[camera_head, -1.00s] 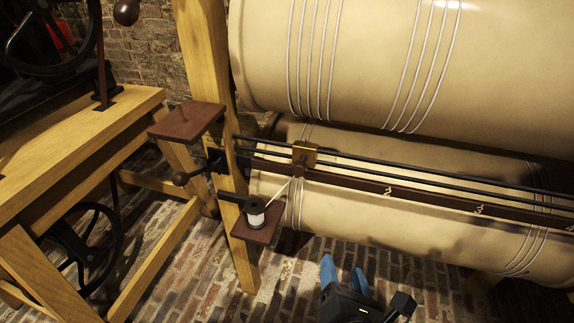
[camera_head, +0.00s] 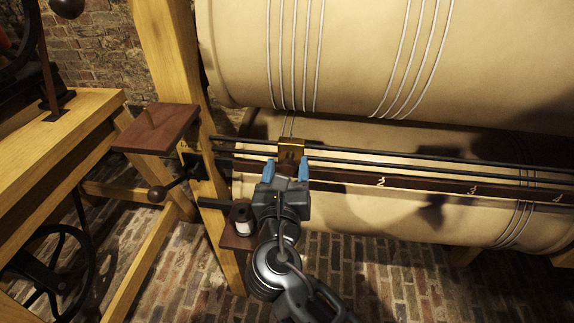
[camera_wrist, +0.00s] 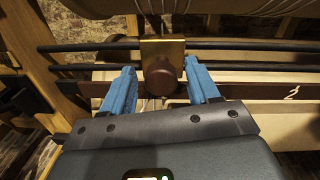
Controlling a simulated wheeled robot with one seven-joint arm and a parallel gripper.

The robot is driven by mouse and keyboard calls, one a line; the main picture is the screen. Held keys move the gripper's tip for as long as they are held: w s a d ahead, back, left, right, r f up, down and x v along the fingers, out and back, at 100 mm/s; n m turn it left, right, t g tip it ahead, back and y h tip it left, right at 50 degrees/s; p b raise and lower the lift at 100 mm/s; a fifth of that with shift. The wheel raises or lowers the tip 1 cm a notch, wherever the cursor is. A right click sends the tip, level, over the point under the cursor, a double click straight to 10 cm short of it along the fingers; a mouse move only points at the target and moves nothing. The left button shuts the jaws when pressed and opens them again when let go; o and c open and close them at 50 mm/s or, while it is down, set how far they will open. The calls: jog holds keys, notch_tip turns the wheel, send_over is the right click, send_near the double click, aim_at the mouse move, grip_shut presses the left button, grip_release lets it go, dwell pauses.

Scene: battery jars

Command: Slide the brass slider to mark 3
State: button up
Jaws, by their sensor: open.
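The brass slider (camera_head: 291,149) sits on the dark rails near their left end, left of mark 2 (camera_head: 381,181). Mark 3 (camera_head: 472,191) is further right on the dark strip. In the wrist view the slider's brass plate (camera_wrist: 162,50) carries a round brown knob (camera_wrist: 161,76). My gripper (camera_head: 287,171) is open, its two blue fingers on either side of the knob (camera_wrist: 162,88). A gap shows between each finger and the knob. My gripper hides the strip directly below the slider.
Two dark rails (camera_head: 400,160) run along the strip (camera_head: 420,187) in front of large cream cylinders (camera_head: 330,50). A wooden post (camera_head: 172,60) with a brown shelf (camera_head: 157,128) stands left. A white spool (camera_head: 241,222) sits on a lower shelf. Room right of the slider looks clear.

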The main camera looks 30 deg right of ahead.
jog(key=shift+w+d, duration=0.35)
jog(key=shift+w, duration=0.1)
grip_shut()
dwell(0.3)
